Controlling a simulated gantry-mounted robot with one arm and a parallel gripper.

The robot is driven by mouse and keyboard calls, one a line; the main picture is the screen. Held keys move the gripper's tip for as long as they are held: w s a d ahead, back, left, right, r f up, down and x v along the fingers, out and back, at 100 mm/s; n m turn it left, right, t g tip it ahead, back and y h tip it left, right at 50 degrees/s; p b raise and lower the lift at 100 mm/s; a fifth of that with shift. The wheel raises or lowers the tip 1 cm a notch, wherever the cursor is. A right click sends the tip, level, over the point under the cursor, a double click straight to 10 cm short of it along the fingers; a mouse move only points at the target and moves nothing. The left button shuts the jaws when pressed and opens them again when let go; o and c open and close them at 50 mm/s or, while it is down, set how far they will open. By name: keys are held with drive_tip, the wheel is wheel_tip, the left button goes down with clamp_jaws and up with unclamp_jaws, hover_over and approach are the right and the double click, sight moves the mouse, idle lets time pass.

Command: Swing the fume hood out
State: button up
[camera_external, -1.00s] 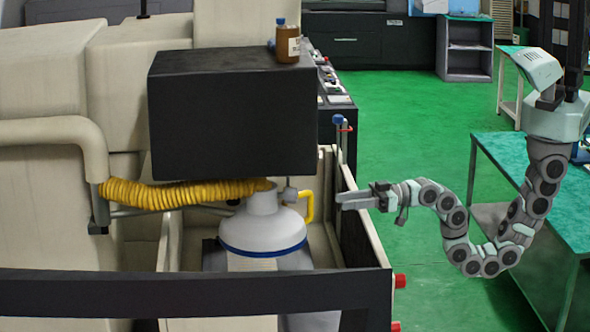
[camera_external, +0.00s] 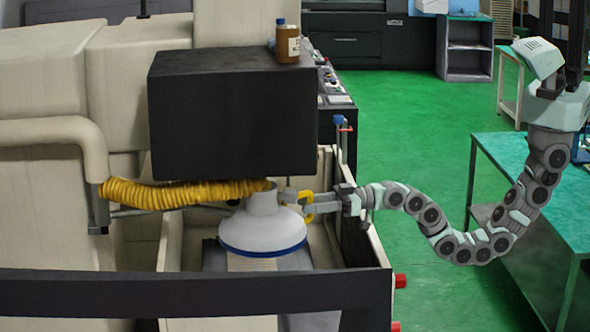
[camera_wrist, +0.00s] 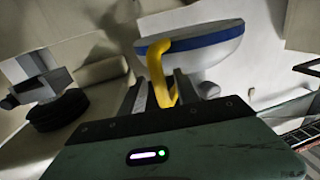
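The white fume hood (camera_external: 262,232), a dome with a blue rim, sits under a dark box and has a yellow hose (camera_external: 170,192) at its neck. Its yellow handle (camera_external: 308,207) sticks out on the right side. My gripper (camera_external: 297,199) reaches in from the right with its fingers at the handle. In the wrist view the hood (camera_wrist: 215,62) is at the top, and the handle (camera_wrist: 158,65) comes down between the two fingers of my gripper (camera_wrist: 162,92). The fingers stand apart, with a gap visible at the left; firm contact cannot be told.
The dark box (camera_external: 230,120) hangs just above the hood, with a brown bottle (camera_external: 288,46) on its top right. The tank's right wall (camera_external: 375,255) runs below my arm. A green-topped table (camera_external: 500,155) stands at the right. The green floor between is clear.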

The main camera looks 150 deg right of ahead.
clamp_jaws()
idle(0.4)
idle(1.1)
